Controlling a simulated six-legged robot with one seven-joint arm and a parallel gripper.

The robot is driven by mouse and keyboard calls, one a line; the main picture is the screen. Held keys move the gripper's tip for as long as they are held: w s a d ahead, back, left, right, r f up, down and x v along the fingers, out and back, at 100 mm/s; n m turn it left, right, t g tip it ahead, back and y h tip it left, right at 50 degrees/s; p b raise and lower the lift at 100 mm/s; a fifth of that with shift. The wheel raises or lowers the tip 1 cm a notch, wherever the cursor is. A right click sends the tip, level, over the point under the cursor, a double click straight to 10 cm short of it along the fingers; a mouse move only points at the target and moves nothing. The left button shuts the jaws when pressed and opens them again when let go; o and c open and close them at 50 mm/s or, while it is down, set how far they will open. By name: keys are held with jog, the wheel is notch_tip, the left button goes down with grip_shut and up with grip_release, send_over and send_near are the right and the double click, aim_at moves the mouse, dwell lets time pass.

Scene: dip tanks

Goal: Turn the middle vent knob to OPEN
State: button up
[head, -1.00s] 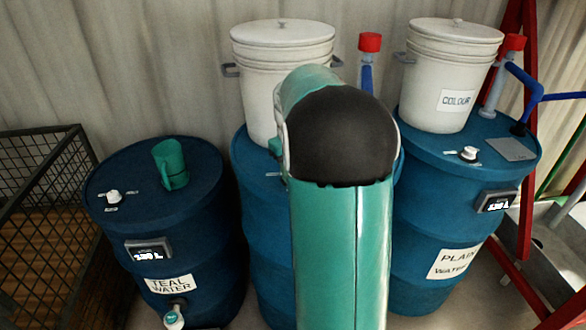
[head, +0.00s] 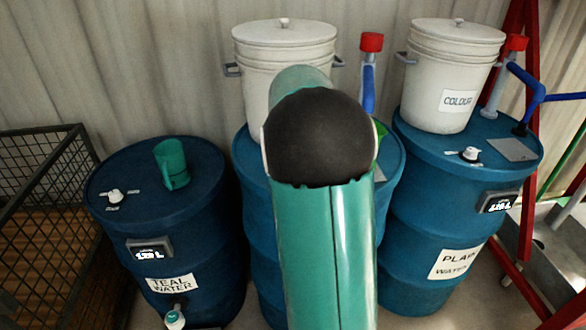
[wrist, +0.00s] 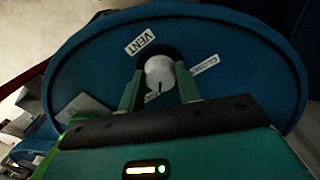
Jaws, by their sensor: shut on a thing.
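The white middle vent knob (wrist: 159,69) shows in the wrist view on the blue top of the middle drum (wrist: 85,75). A dark line shows on its near side. My gripper (wrist: 159,75) has its two green fingers on either side of the knob, shut on it. A VENT label (wrist: 140,41) lies up and left of the knob, and a partly covered label that seems to read CLOSED (wrist: 205,65) lies to its right. No OPEN label is legible. In the head view, my green arm covers the knob and much of the middle drum (head: 252,205).
A white bucket (head: 258,80) stands behind my arm. The left drum (head: 205,240) carries a green jug (head: 172,165); the right drum (head: 400,210) carries a bucket marked COLOUR (head: 430,75). A wire cage (head: 40,180) stands at the left, a red frame (head: 525,230) at the right.

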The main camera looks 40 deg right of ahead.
jog(key=shift+m, duration=0.6)
jog(key=o, duration=1)
notch_tip(320, 180, up, 14)
jog(key=shift+w, duration=0.2)
jog(key=shift+a+f, duration=0.1)
